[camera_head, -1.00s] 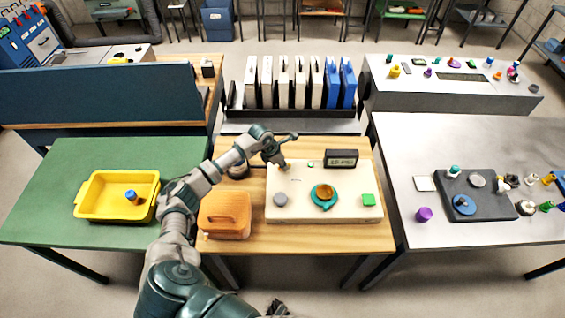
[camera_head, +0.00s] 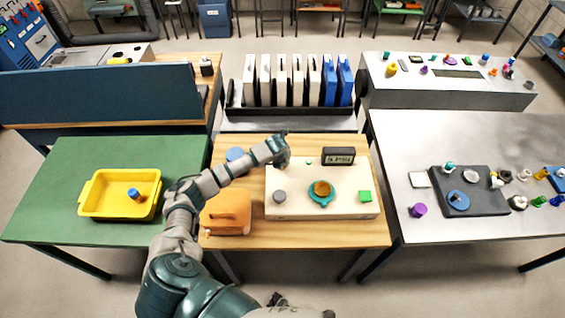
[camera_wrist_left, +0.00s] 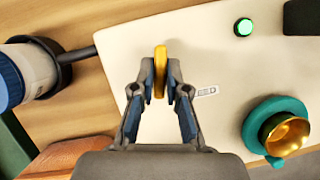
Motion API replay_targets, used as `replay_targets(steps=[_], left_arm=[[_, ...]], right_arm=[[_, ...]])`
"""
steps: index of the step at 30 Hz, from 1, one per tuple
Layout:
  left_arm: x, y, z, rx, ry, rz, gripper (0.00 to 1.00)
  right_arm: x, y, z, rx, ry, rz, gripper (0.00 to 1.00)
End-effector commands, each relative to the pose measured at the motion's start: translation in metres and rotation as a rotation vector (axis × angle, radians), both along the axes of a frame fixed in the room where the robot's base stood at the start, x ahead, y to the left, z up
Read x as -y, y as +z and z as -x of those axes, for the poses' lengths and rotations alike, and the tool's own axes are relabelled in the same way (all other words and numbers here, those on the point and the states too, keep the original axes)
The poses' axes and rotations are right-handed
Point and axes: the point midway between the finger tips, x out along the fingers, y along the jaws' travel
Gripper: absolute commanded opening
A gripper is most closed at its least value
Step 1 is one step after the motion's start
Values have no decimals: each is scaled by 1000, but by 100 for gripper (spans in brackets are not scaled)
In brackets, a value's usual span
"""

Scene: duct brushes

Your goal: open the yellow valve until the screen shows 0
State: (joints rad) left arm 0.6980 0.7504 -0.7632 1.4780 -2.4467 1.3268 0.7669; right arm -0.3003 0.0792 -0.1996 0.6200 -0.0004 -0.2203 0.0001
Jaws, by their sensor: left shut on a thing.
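The yellow valve (camera_wrist_left: 160,72) shows edge-on in the left wrist view, at the upper left part of the cream panel (camera_head: 345,206). My left gripper (camera_wrist_left: 160,85) is shut on it, a finger on each side. In the head view my left gripper (camera_head: 282,163) hides the valve. The dark screen (camera_head: 339,156) stands at the panel's back edge. It shows a short reading that seems to end in PSI; the number is too small to read surely.
The panel also carries a green light (camera_wrist_left: 243,27), a teal ring with a brass cup (camera_head: 321,190), a grey knob (camera_head: 279,197) and a green block (camera_head: 365,196). An orange case (camera_head: 226,212) lies left of it. A yellow tray (camera_head: 95,207) is further left.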

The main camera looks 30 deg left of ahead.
Motion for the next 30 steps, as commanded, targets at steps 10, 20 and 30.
replay_targets(steps=[10,20,30], left_arm=[[-1,5,-5,15,162,-1,0],[-1,6,-5,16,200,-1,0],[-1,6,-5,16,200,-1,28]], right_arm=[[0,-2,0,0,0,0,0],[0,-2,0,0,0,0,0],[0,-2,0,1,0,0,0]])
